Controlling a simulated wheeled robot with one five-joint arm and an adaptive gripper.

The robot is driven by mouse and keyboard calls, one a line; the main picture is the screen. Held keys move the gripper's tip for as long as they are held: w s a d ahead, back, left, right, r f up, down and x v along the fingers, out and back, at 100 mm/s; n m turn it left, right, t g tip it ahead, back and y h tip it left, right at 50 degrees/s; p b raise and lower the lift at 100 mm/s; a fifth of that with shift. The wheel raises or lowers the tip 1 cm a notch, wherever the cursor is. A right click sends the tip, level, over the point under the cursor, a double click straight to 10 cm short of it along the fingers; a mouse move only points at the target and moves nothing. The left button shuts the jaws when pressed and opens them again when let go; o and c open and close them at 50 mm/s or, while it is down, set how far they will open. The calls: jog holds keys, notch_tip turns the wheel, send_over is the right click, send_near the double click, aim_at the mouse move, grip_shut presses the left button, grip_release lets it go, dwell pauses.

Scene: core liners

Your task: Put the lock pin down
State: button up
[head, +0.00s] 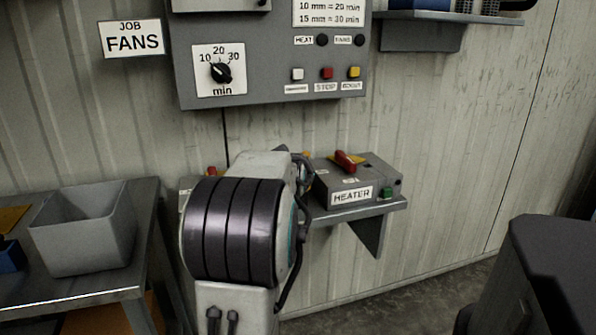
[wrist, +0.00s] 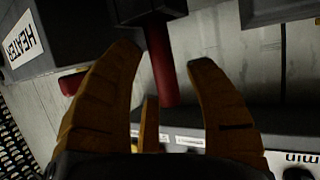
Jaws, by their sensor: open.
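No lock pin can be told for certain in either view. In the wrist view, my gripper (wrist: 165,58) is open, with its tan fingers spread to either side of a red bar (wrist: 160,68). The bar sticks out from a dark block at the top edge; I cannot tell whether it is the pin or a handle, or whether a finger touches it. In the head view my own arm hides my gripper. The heater box (head: 378,189) stands on a wall shelf right of my arm, with a red handle (head: 346,161) over a yellow plate.
A grey control panel (head: 270,60) with a dial and buttons hangs above. Another box with a red part (head: 211,171) is mostly hidden behind my arm. A grey bin (head: 82,232) stands on the left table (head: 70,297). A dark cabinet (head: 560,250) is at right.

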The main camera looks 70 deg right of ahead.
jog(key=shift+r, duration=0.2)
jog(key=p+v, duration=0.2)
jog(key=v, duration=1)
jog(key=shift+p, duration=0.35)
jog(key=shift+w+f, duration=0.1)
jog(key=shift+f, duration=0.05)
jog(key=w+a+f+n+t+y, duration=0.2)
jog(key=w+a+f+n+y, duration=0.25)
jog(key=w+a, duration=0.5)
jog(key=w+a+f+n+t+y, duration=0.1)
jog(key=w+a+f+n+y, duration=0.35)
jog(key=a, duration=0.75)
jog(key=s+a+f+n+g+y, duration=0.1)
jog(key=s+a+f+n, duration=0.1)
jog(key=a, duration=0.5)
jog(key=s+a+f+n+g+y, duration=0.1)
jog(key=s+a+f+n, duration=0.1)
jog(key=a, duration=0.6)
jog(key=s+a+f+n+g+y, duration=0.1)
jog(key=s+a+f+n+y, duration=0.1)
jog(key=a, duration=0.6)
jog(key=shift+s+a+f+g, duration=0.2)
jog(key=shift+f+g, duration=0.1)
jog(key=shift+f, duration=0.6)
